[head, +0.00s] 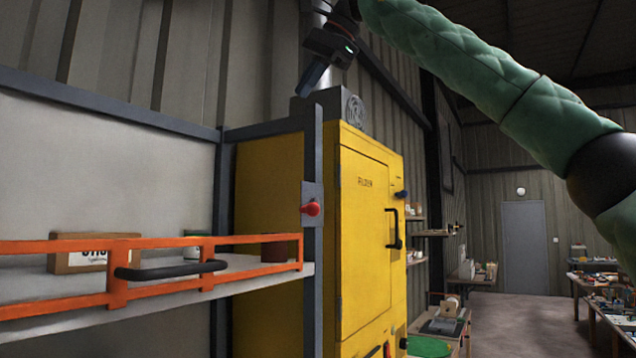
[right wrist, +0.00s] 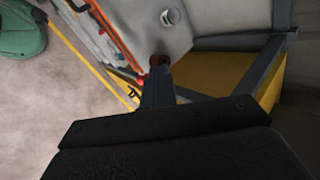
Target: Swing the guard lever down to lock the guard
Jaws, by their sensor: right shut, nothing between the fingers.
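The guard is an orange rail (head: 70,244) with a black handle (head: 165,270), across the front of a shelf. Its right end meets a grey post (head: 313,260). A red-knobbed lever (head: 312,208) sits on a small grey plate on that post; its angle is hard to tell. My right gripper (head: 313,80) is high by the top of the post, above and apart from the lever, shut and empty. In the right wrist view its closed fingers (right wrist: 157,68) point down past the shelf corner, with red of the lever (right wrist: 141,79) just beyond them. My left gripper is not in view.
A tall yellow cabinet (head: 365,230) stands right behind the post. A labelled box (head: 92,253), a small jar (head: 200,240) and a dark red can (head: 275,248) stand on the shelf (head: 240,265). Benches (head: 605,310) stand far right; the floor (head: 520,315) between is open.

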